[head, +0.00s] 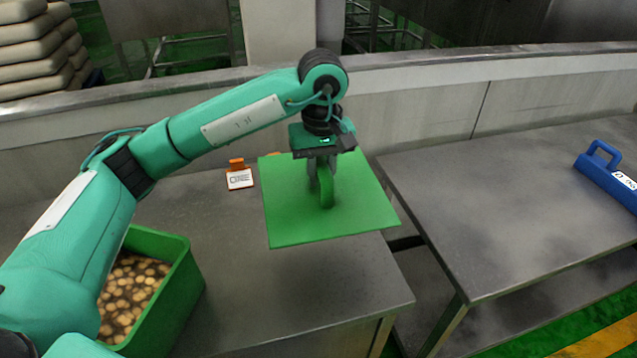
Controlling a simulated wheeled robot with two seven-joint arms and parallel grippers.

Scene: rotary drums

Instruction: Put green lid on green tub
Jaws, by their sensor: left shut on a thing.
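The green lid (290,217) is a flat square plate with an upright ring handle in its middle. My left gripper (322,178) is shut on that handle and holds the lid above the right part of the near table, with the lid's right corner past the table's edge. The green tub (178,298) stands open at the lower left, filled with round brownish pieces; my left arm hides part of it. The lid is up and to the right of the tub, apart from it. My right gripper is not in view.
An orange holder with a white label card (239,178) stands on the near grey table (260,300), left of the lid. A gap separates it from a second grey table (500,215), which bears a blue handled object (606,180). A low wall (420,115) runs behind.

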